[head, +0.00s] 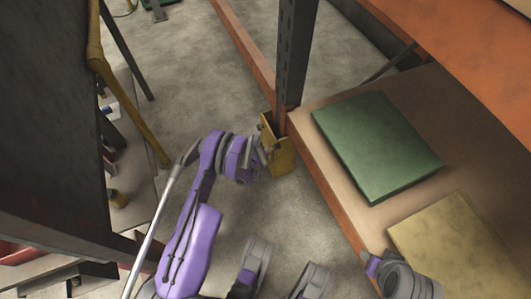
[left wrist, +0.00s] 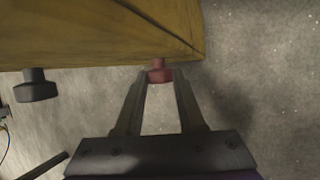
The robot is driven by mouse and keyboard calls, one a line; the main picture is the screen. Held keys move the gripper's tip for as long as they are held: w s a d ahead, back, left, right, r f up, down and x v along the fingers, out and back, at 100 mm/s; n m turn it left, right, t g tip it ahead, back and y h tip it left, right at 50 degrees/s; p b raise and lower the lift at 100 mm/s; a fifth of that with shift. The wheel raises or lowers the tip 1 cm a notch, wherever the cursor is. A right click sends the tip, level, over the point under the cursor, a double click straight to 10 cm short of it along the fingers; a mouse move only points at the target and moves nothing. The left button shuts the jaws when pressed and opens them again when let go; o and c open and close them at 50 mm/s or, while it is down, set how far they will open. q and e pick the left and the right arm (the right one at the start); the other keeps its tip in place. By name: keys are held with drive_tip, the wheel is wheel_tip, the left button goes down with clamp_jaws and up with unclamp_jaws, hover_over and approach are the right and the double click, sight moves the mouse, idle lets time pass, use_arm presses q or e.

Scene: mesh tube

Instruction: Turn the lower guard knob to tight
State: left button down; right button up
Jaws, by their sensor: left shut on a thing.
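A yellow post guard (head: 279,158) stands at the foot of the dark upright. In the left wrist view the guard's yellow face (left wrist: 100,35) fills the top. A small red knob (left wrist: 159,72) sticks out from it near its right end. A black knob (left wrist: 36,86) stands out further left, clear of my gripper. My left gripper (left wrist: 159,76) is shut on the red knob, with a fingertip on each side of it. In the head view my left gripper (head: 262,150) reaches the guard's left side, and the knob is too small to tell there. My right gripper is not in view.
A shelf board (head: 320,150) on the right carries a green box (head: 376,145) and a tan box (head: 455,245). The dark slotted upright (head: 294,60) rises behind the guard. A dark panel (head: 45,120) stands left. Concrete floor (head: 215,90) lies open between them.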

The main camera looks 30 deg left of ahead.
use_arm(q)
drive_tip(key=shift+d+t+y, duration=0.1)
drive_tip(key=shift+t+y, duration=0.2)
drive_tip(key=shift+t, duration=0.1)
drive_tip(key=c, duration=0.5)
unclamp_jaws()
drive_tip(key=shift+s, duration=0.1)
drive_tip(key=p+v, duration=0.2)
drive_tip(key=v, duration=0.8)
drive_tip(key=shift+r+p, duration=0.3)
drive_tip(key=shift+r, duration=0.05)
